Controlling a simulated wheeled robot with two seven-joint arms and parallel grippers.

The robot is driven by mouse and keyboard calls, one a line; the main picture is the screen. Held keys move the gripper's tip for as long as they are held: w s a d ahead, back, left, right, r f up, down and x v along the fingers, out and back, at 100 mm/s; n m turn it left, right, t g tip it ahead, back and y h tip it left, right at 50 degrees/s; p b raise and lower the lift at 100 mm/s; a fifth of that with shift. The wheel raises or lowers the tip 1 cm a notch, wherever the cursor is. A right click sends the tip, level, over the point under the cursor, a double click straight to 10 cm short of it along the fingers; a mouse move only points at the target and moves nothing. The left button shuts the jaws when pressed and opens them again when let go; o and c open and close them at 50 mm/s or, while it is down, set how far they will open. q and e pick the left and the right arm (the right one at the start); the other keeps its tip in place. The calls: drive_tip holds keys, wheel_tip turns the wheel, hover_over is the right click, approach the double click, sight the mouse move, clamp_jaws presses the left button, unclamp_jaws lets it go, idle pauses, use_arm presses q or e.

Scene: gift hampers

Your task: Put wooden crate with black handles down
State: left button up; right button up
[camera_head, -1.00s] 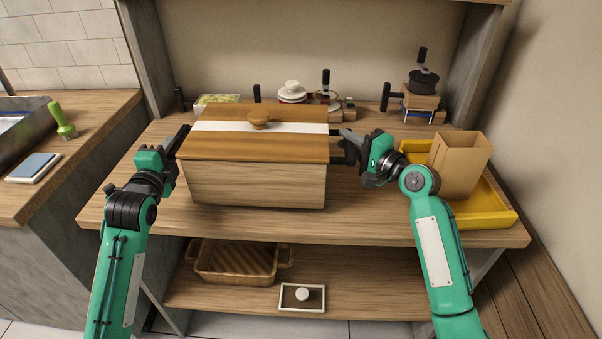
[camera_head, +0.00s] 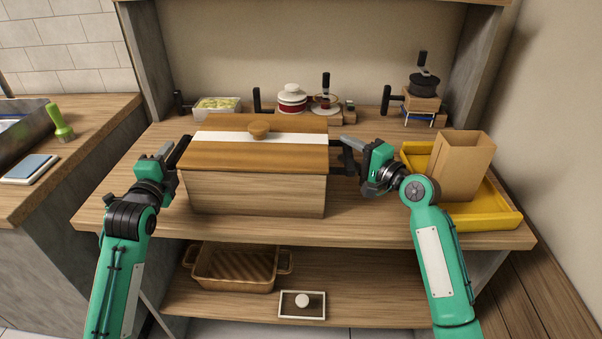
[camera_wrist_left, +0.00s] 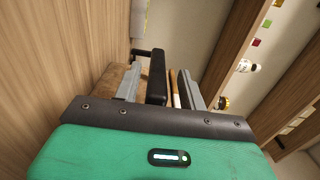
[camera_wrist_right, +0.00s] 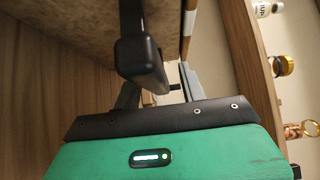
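In the left wrist view the black handle (camera_wrist_left: 157,78) lies between the parted fingers, with gaps on both sides. My right gripper (camera_head: 349,155) is at the right end. In the right wrist view the other handle (camera_wrist_right: 141,62) is between parted fingers, with a clear gap on the right side. The crate's underside contact is hidden.
A yellow tray (camera_head: 484,214) holding a brown paper bag (camera_head: 461,166) stands right of my right gripper. Jars (camera_head: 291,101), a pale container (camera_head: 217,108) and stacked items (camera_head: 424,98) line the table's back. A basket (camera_head: 235,268) is on the shelf below.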

use_arm(q)
drive_tip(key=shift+f, duration=0.1)
use_arm(e)
drive_tip(key=shift+f, duration=0.1)
use_arm(q)
drive_tip(key=shift+s, duration=0.4)
drive_tip(key=s, duration=0.3)
drive_tip(key=s+a, duration=0.1)
drive_tip(key=s, duration=0.7)
drive_tip(key=shift+a, duration=0.25)
use_arm(e)
drive_tip(key=v, duration=1.2)
